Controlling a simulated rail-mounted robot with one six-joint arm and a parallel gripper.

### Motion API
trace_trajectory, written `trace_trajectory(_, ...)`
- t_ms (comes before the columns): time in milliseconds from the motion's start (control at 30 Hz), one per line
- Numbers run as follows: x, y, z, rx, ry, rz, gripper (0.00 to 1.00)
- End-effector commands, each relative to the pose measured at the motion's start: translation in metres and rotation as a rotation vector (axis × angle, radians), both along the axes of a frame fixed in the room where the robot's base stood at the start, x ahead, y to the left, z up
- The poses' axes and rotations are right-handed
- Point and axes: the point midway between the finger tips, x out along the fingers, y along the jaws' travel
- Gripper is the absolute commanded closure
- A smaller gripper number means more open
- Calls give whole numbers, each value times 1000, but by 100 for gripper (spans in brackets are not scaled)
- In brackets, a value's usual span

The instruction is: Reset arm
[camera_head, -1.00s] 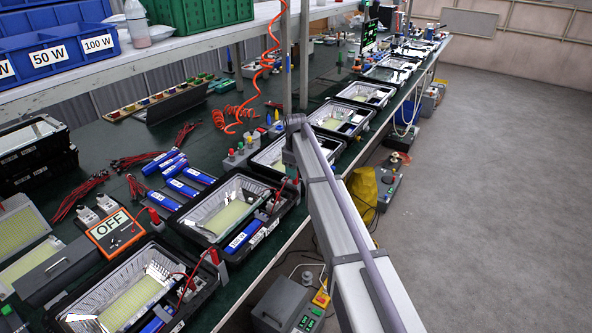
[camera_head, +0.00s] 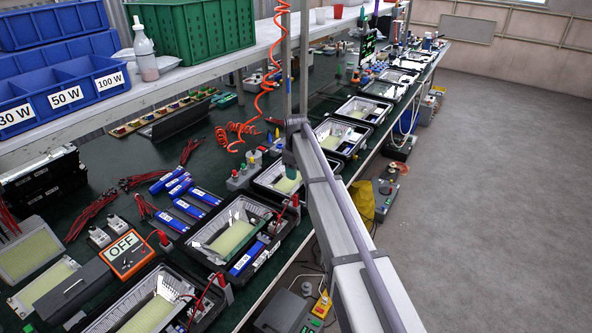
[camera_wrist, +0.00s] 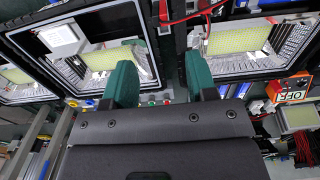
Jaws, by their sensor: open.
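My gripper (camera_wrist: 161,82) shows in the wrist view with two green fingers set well apart and nothing between them. Beyond the fingers are two black floodlight housings, one at the left (camera_wrist: 30,44) and one at the right (camera_wrist: 304,18), with reflectors and yellow LED panels inside. In the head view my arm reaches from the lower right up to the bench; the gripper's fingertips are hard to make out there. A row of open housings, such as the near one (camera_head: 190,236), runs along the bench's front edge.
The green-topped bench (camera_head: 60,262) holds blue batteries (camera_head: 170,181), red leads and an orange OFF meter (camera_head: 124,251). A metal post and a coiled orange hose (camera_head: 262,85) stand close to my arm. Blue bins (camera_head: 62,80) sit on the shelf above. Grey floor (camera_head: 500,200) is open at right.

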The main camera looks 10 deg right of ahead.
Motion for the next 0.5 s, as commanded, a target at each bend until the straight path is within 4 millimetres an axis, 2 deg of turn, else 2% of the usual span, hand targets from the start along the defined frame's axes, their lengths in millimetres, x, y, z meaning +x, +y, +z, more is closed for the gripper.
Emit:
trace_trajectory(267, 0, 0, -1, 0, 0, 0, 48)
trace_trajectory(367, 0, 0, 0, 0, 0, -65, 48)
trace_trajectory(400, -7, 0, 0, 0, 0, -138, 48)
trace_trajectory(433, -26, 0, 0, 0, 0, -211, 48)
trace_trajectory(467, -52, 0, 0, -1, 1, -285, 48)
trace_trajectory(500, -88, 0, 0, -1, 1, -377, 48)
